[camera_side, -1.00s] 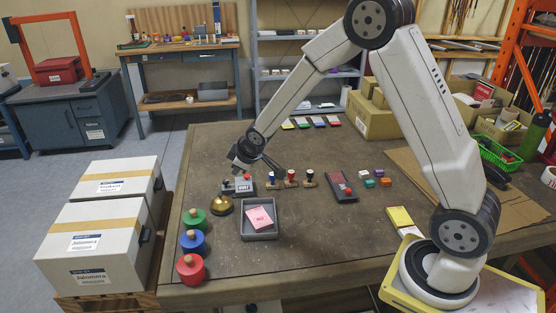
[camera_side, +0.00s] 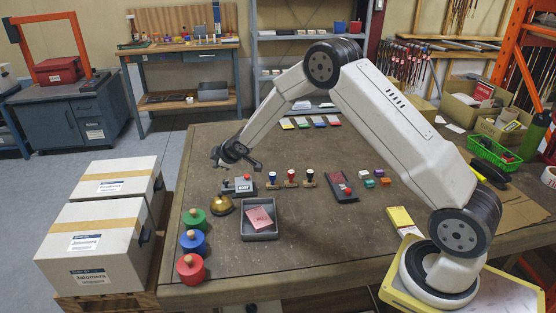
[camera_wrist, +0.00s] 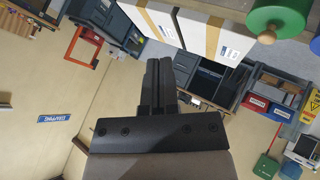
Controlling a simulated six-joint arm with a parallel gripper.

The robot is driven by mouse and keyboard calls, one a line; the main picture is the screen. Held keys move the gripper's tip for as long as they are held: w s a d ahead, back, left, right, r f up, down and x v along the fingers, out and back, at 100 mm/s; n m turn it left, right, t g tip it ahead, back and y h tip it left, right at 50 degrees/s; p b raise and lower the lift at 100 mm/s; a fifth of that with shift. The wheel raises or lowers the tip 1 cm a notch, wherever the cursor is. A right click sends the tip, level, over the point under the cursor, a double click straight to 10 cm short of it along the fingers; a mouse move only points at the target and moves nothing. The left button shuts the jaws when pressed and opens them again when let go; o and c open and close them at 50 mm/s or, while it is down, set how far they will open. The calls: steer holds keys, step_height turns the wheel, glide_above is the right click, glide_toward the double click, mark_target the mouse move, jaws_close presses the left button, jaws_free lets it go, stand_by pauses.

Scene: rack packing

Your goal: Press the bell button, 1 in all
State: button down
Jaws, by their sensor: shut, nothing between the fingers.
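The brass bell (camera_side: 222,206) stands on the left part of the workbench in the side view, just left of the grey tray. Its button on top is too small to make out clearly. My gripper (camera_side: 215,154) is above and behind the bell, well apart from it, pointing left. In the wrist view its dark fingers (camera_wrist: 158,75) are together with nothing between them. The bell does not show in the wrist view.
A grey box with a red knob (camera_side: 240,187) stands just behind the bell. Green (camera_side: 194,220), blue (camera_side: 193,242) and red (camera_side: 190,268) knobbed weights stand in front. A grey tray (camera_side: 260,236) holds a pink card. Stamps (camera_side: 291,180) stand to the right.

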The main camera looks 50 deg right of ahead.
steer(key=shift+f, duration=0.2)
steer(key=shift+f, duration=4.2)
steer(key=shift+f, duration=0.25)
steer(key=shift+f, duration=0.2)
steer(key=shift+f, duration=0.5)
steer(key=shift+r, duration=0.15)
stand_by(0.3)
steer(key=shift+r, duration=0.75)
steer(key=shift+r, duration=2.55)
